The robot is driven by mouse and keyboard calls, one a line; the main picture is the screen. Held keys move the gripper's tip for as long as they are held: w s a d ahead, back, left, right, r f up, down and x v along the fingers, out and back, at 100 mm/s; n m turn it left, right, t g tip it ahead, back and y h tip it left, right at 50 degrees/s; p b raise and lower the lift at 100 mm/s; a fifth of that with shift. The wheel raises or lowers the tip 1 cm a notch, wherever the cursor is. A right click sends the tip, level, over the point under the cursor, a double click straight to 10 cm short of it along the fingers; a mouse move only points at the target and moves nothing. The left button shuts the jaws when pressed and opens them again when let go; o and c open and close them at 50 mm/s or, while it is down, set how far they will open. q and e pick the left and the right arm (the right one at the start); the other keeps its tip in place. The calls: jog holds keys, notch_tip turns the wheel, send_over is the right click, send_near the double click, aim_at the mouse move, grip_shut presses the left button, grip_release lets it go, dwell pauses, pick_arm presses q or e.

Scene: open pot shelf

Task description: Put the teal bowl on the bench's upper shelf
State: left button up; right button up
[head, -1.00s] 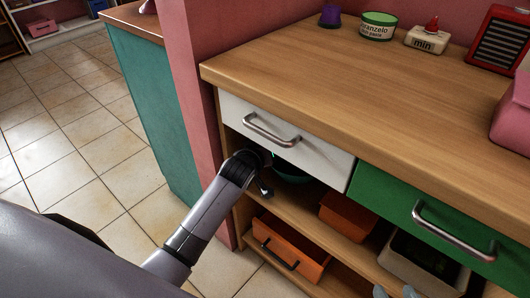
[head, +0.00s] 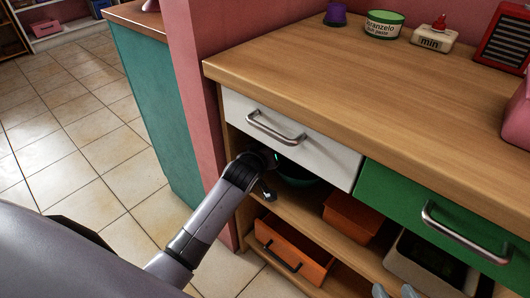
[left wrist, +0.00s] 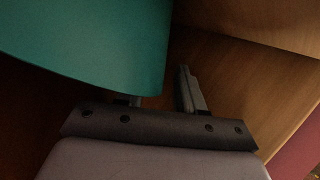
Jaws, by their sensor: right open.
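The teal bowl (head: 297,177) is under the white drawer, in the space over the bench's upper shelf (head: 288,207). My left arm reaches in there, and its gripper is hidden in the head view. In the left wrist view the bowl (left wrist: 90,45) fills the upper left. It covers most of one finger of my left gripper (left wrist: 158,98); the other finger stands clear to the right, with a gap to the bowl. The fingers are apart. I cannot tell whether the bowl touches the shelf. My right gripper (head: 396,291) is open at the bottom edge.
An orange box (head: 352,216) is right of the bowl, and a pale bin (head: 425,268) is further right. An orange drawer-like crate (head: 290,252) is below. The white drawer (head: 290,140) and green drawer (head: 430,215) hang above. A pink wall (head: 205,140) borders the left.

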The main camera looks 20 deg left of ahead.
pick_arm(q)
jog(key=shift+s+r, duration=0.25)
jog(key=shift+s, duration=0.05)
jog(key=p+v, duration=0.4)
jog(key=v, duration=0.6)
jog(key=s+d+f+m+h, duration=0.1)
jog(key=s+d+m, duration=0.1)
jog(key=s, duration=0.4)
jog(key=s+d+f+m+g+h, duration=0.1)
jog(key=s+d+m, duration=0.1)
jog(key=s+m, duration=0.2)
jog(key=s+d+f+m+g+h, duration=0.1)
jog(key=s+d+f+m+h, duration=0.1)
jog(key=s, duration=0.6)
jog(key=shift+s+m, duration=0.3)
jog(key=shift+m, duration=0.2)
pick_arm(e)
jog(key=d, duration=0.1)
jog(key=s+d+h, duration=0.1)
jog(key=d, duration=0.1)
jog(key=shift+s+f+g, duration=0.1)
jog(key=shift+s+g, duration=0.05)
jog(key=shift+g, duration=0.15)
